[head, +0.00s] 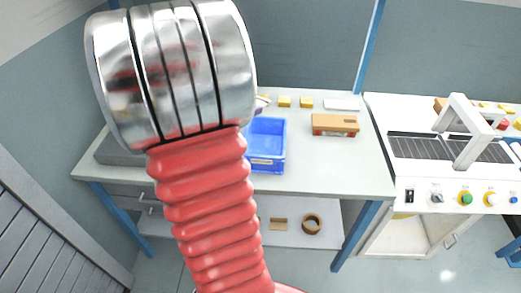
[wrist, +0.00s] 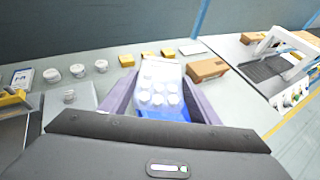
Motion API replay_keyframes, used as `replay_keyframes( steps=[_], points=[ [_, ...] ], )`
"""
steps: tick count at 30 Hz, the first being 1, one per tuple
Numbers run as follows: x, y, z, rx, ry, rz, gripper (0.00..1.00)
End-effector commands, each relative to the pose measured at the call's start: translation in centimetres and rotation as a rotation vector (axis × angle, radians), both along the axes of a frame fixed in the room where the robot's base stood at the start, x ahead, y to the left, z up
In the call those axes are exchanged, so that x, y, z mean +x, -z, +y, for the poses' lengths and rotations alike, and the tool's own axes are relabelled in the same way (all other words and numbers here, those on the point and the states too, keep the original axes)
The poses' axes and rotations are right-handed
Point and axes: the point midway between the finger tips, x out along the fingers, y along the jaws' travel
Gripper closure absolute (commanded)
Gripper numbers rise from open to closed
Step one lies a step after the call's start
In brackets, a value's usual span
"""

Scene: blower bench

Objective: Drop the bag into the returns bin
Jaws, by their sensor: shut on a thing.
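A clear bag (wrist: 158,84) with several round white pieces inside shows in the wrist view. It is between the purple fingers of my gripper (wrist: 158,98), which is shut on it. Blue of the bin (wrist: 163,115) shows just behind and below the bag in that view. I cannot tell how high the bag is above it. In the head view, the blue bin (head: 266,158) stands on the bench, partly covered by my arm. My gripper and the bag are hidden behind my arm there.
A brown box (head: 335,123) stands on the bench right of the bin. Small yellow blocks (head: 285,101) and a white slab (head: 341,104) lie behind. White jars (wrist: 77,71) stand at left in the wrist view. A white machine (head: 450,150) with a raised arm stands at right.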

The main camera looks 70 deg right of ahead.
Motion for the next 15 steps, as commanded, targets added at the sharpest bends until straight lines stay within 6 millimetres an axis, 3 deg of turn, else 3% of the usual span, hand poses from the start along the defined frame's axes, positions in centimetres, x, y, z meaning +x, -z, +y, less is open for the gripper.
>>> replay_keyframes(
  steps=[1,3,6,15],
  points=[
    [-1.9,-0.1,-0.5,0.000,0.046,-0.001,0.68],
    [-4.0,-0.2,-1.0,0.000,0.095,0.000,0.68],
    [-6.0,-0.3,-1.4,0.000,0.145,0.000,0.68],
    [-7.0,-0.4,-1.5,-0.001,0.169,0.000,0.68]
  ],
)
